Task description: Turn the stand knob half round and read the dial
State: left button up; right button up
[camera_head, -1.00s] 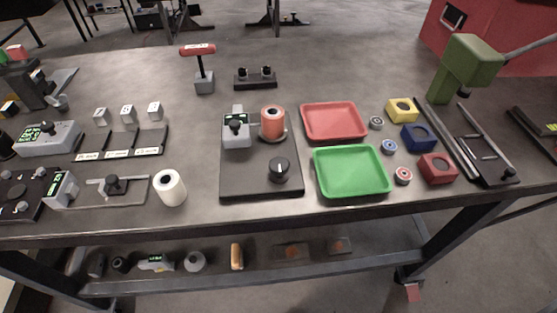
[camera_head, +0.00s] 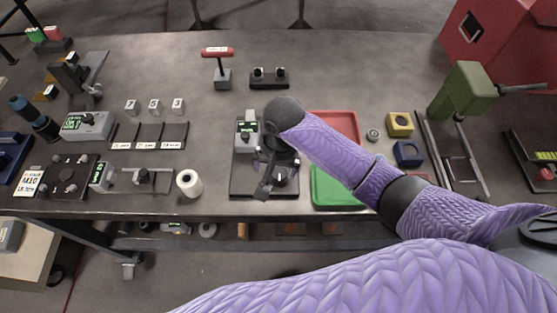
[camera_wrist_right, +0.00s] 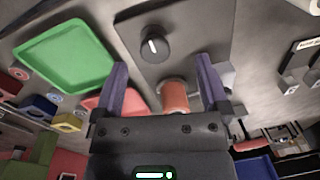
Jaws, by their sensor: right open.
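The dark stand plate (camera_head: 240,185) lies on the table. It carries a grey meter box (camera_head: 247,130) with a small green display, whose reading I cannot make out. The black knob (camera_wrist_right: 154,43) with a white pointer line shows clearly in the right wrist view; in the head view my gripper largely covers it. My right gripper (camera_head: 272,188) is over the plate near the knob. In the wrist view its two fingers (camera_wrist_right: 162,62) are apart and empty, with the knob ahead between their tips. An orange cylinder (camera_wrist_right: 174,97) stands on the plate, hidden by my arm in the head view.
A green tray (camera_head: 335,192) and a red tray (camera_head: 345,122) lie right of the plate, partly behind my arm. Yellow (camera_head: 399,124) and blue (camera_head: 408,153) blocks are farther right. A white roll (camera_head: 189,183) stands left of the plate.

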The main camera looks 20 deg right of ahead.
aim_at(279, 173)
notch_tip(279, 173, up, 3)
jog(key=w+d+m+h, duration=0.1)
jog(key=w+d+m, duration=0.1)
jog(key=f+b, duration=0.1)
jog(key=f, duration=0.2)
jog(key=f+b, duration=0.1)
jog(key=f, duration=0.2)
jog(key=f+b, duration=0.1)
jog(key=f, duration=0.2)
jog(key=shift+a+f, duration=0.25)
jog(key=shift+a, duration=0.05)
jog(key=shift+r, duration=0.1)
grip_shut()
